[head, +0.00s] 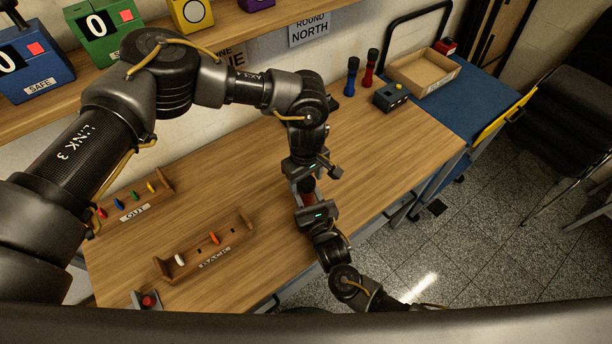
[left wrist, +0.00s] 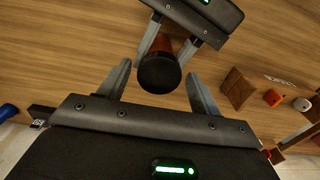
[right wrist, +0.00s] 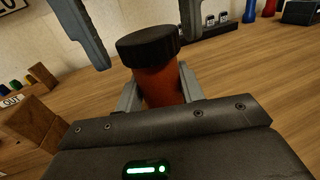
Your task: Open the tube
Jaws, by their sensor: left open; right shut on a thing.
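The tube has an orange-red body (right wrist: 158,88) and a wide black cap (right wrist: 148,45). My right gripper (head: 308,201) is shut on the body and holds the tube above the table, cap toward my left gripper. The cap also shows end-on in the left wrist view (left wrist: 159,74). My left gripper (left wrist: 160,82) is open, its fingers on either side of the cap with gaps visible. In the head view the tube (head: 307,185) is small and partly hidden between my two grippers.
A wooden rack (head: 230,243) with a white and an orange item and an OUT rack (head: 120,222) with several coloured items stand left on the table. Two bottles, blue (head: 351,76) and red (head: 371,68), a dark box (head: 390,97) and a cardboard tray (head: 422,73) are farther back.

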